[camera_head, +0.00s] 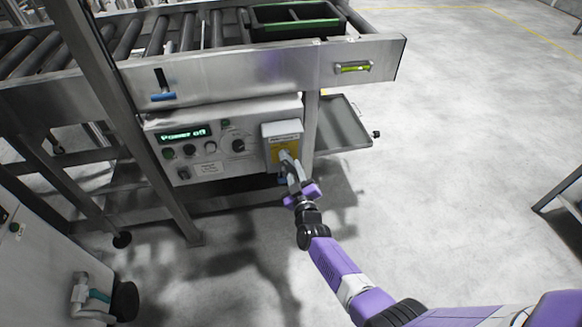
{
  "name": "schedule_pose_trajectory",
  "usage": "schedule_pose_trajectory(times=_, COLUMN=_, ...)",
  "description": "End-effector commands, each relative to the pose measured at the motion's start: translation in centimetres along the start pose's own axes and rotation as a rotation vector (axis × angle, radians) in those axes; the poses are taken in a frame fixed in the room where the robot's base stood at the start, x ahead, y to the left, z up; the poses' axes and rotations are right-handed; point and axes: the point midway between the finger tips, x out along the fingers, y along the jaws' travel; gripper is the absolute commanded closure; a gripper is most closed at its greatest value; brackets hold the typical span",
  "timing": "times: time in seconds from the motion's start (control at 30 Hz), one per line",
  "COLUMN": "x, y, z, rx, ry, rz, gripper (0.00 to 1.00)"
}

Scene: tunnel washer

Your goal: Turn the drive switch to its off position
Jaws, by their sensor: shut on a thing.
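A grey switch box (270,132) with a yellow plate (286,149) sits at the right end of the control panel under the roller conveyor. I take it to be the drive switch. My gripper (289,163) is at the lower front of this box, shut on its switch handle. The fingers and wrist cover most of the handle, so its angle cannot be told. The control panel (215,120) beside it carries a lit green display (184,135), whose words are hard to read, a black rotary knob (238,146) and several round buttons.
Above the panel, a steel conveyor frame (220,70) with rollers holds a dark green-edged crate (295,30). A small tray shelf (342,130) juts out right of the box. A grey cabinet (45,270) stands lower left.

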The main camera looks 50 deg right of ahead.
Motion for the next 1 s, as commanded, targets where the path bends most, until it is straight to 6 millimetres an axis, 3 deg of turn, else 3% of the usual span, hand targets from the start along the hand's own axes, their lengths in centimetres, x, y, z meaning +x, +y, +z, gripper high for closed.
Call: schedule_pose_trajectory(times=1.0, x=0.0, y=3.1, z=-1.7, rx=-0.904, ry=0.001, rz=-0.001, gripper=1.00)
